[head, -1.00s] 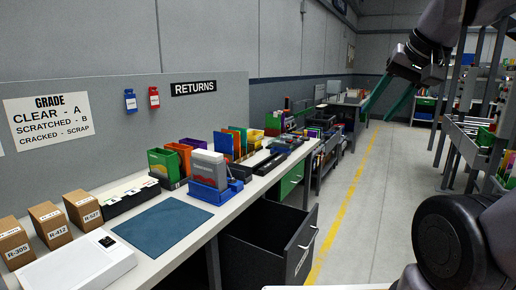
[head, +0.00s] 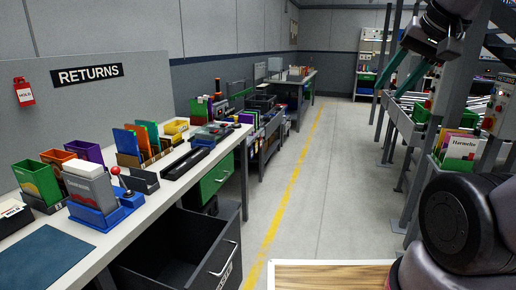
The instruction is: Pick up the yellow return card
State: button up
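I cannot make out a yellow return card for certain in the head view. A small yellow item (head: 175,127) lies on the returns bench (head: 190,181), behind the upright colored folders, too small to identify. My gripper (head: 389,92) hangs at the upper right, with two teal fingers apart and nothing visible between them. It is far to the right of the bench, above the aisle and beside the right-hand racks.
A black open drawer (head: 215,262) juts out below the bench. Green, orange and purple bins (head: 88,152) and a blue-based card holder (head: 95,212) stand on it. Racks (head: 410,125) line the right. A wooden surface (head: 330,276) is at the bottom. The aisle (head: 325,180) is clear.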

aim_at(177, 138)
jog(key=i+l, duration=0.2)
jog(key=i, duration=0.35)
jog(key=i+l+z, duration=0.1)
jog(key=i, duration=0.45)
jog(key=i+l, duration=0.25)
jog(key=i, duration=0.3)
jog(key=i+u, duration=0.2)
jog(key=i, duration=0.2)
jog(key=i+l+u, duration=0.25)
jog(key=i, duration=0.15)
jog(key=i+u, duration=0.2)
jog(key=u, duration=0.3)
jog(key=i+u, duration=0.25)
jog(key=u, duration=0.2)
jog(key=i+u, duration=0.25)
jog(key=u, duration=0.25)
jog(key=i+l+u, duration=0.1)
jog(key=u, duration=0.25)
jog(key=i+l+u, duration=0.3)
jog(key=j, duration=0.1)
